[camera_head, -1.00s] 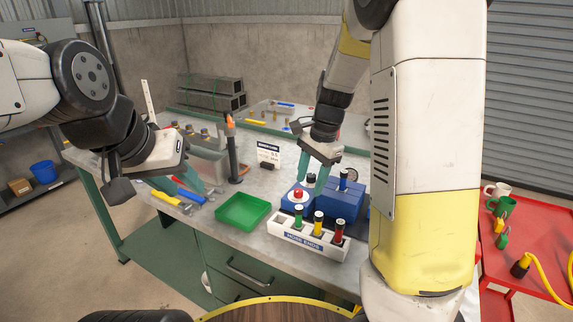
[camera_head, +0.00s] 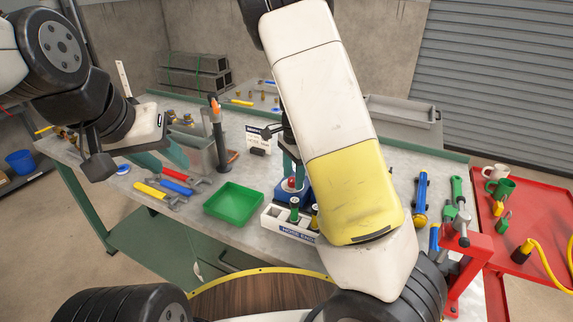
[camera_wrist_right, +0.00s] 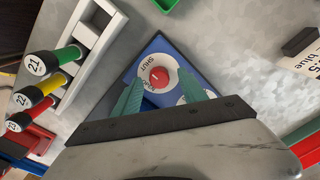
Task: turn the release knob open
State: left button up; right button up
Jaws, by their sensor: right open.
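The release knob is red and sits on a round white dial marked "SHUT" on a blue block; in the right wrist view the knob (camera_wrist_right: 158,77) is in plain sight. In the head view the knob (camera_head: 292,183) shows just below my right gripper (camera_head: 291,165). In the right wrist view my right gripper (camera_wrist_right: 161,88) is open. Its two teal fingers are spread on either side below the knob, with nothing between them; contact cannot be told. My left gripper (camera_head: 167,160) hangs empty over the left part of the bench, its teal fingers seemingly apart.
A white hose-ends rack (camera_head: 285,225) with coloured, numbered plugs stands in front of the block. A green tray (camera_head: 233,202) lies to its left. A small sign (camera_head: 258,140) stands behind. My right arm hides much of the bench's middle. A red cart (camera_head: 520,220) is at right.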

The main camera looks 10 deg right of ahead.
jog(key=shift+f, duration=0.15)
grip_shut()
